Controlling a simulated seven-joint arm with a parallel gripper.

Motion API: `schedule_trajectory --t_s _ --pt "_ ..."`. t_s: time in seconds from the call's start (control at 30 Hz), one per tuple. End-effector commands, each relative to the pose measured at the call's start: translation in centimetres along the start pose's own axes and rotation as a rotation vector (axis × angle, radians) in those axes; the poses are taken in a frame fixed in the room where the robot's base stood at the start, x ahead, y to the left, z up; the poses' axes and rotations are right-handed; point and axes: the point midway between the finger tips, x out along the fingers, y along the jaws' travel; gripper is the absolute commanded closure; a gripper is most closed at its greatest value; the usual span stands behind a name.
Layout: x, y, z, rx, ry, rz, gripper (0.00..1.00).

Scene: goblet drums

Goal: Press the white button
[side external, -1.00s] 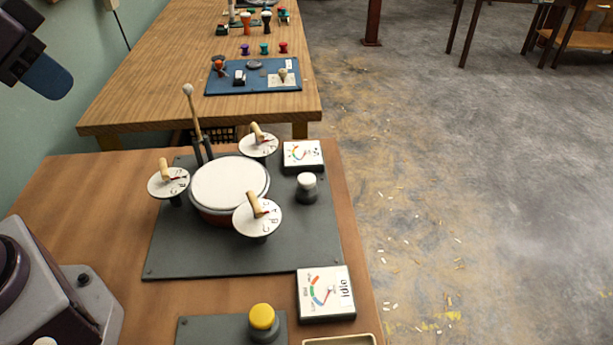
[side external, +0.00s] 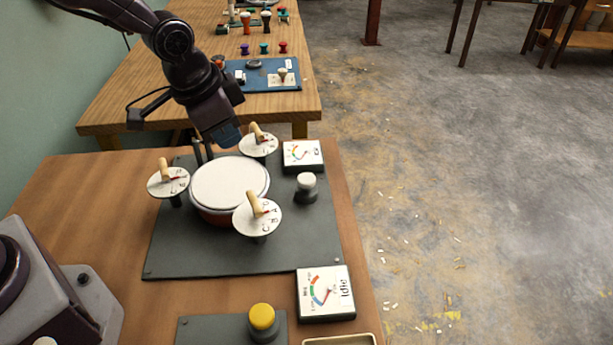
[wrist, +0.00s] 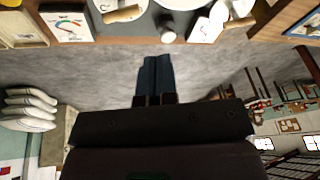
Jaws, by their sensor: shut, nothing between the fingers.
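The white button (side external: 306,182) is a pale cap on a dark round base, on the right part of a dark grey board (side external: 300,245). It also shows near the top of the wrist view (wrist: 168,35). My gripper (side external: 226,136) has blue fingers and is shut and empty. In the side view it appears behind the white drum (side external: 230,184), up and left of the white button. In the wrist view its shut fingers (wrist: 155,62) appear below the button, apart from it.
Three lettered discs with wooden pegs (side external: 258,215) surround the drum. A gauge box (side external: 302,155) stands behind the button. A yellow button (side external: 262,318) and a gauge labelled Idle (side external: 326,294) are at the front. Another wooden table (side external: 150,80) stands behind.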

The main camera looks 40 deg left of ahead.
Motion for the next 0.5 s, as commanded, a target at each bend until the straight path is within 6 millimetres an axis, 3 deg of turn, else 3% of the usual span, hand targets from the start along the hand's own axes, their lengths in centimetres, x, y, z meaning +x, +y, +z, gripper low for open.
schedule_trajectory --t_s 0.1,0.3,0.4,0.5 --pt "4.5 0.3 -2.6 0.118 0.051 -0.027 1.00" --pt "9.7 0.0 -7.7 0.336 0.230 -0.121 1.00" --pt "9.2 -0.8 -10.5 0.408 0.343 -0.184 1.00" --pt "8.4 -1.0 -12.0 0.455 0.412 -0.222 1.00"
